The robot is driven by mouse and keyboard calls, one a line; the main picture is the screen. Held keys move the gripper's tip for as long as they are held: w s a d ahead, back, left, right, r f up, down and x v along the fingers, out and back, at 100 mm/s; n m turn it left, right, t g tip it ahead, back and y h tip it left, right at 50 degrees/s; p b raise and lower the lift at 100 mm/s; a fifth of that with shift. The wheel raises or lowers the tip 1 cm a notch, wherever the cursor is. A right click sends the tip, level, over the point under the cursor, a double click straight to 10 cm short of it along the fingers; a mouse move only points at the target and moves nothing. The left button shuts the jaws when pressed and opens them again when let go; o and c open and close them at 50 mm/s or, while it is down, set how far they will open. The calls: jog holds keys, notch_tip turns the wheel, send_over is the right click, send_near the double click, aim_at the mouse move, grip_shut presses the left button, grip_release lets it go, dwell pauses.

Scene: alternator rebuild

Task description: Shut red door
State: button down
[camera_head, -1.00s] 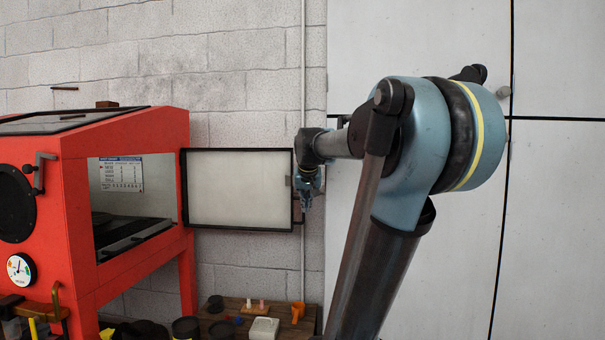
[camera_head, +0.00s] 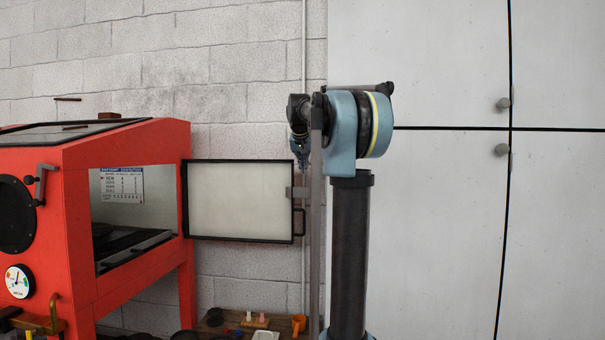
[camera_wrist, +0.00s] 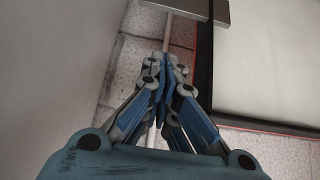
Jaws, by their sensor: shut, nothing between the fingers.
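The red cabinet (camera_head: 135,142) stands at the left in the head view. Its door (camera_head: 237,200) hangs wide open to the right, showing a pale inner panel in a black frame. A grey latch (camera_head: 297,192) and a dark handle (camera_head: 299,224) are at its free right edge. My gripper (camera_head: 301,166) appears near the door's upper right corner in the head view. In the wrist view my gripper (camera_wrist: 166,58) is shut and empty, left of the door's dark edge (camera_wrist: 205,70), with a visible gap. The latch bar (camera_wrist: 190,9) shows at the top there.
A block wall (camera_head: 240,75) with a vertical pipe (camera_head: 304,60) is behind the door. Large white panels with round knobs (camera_head: 503,104) fill the right side. A low table (camera_head: 215,322) with small items, including an orange funnel (camera_head: 299,322), is below the door.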

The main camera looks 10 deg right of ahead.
jog(key=x, duration=0.8)
jog(key=shift+s+a+f, duration=0.1)
jog(key=shift+s+a, duration=0.2)
jog(key=shift+s, duration=0.65)
jog(key=shift+s+a, duration=0.3)
jog(key=shift+s, duration=0.65)
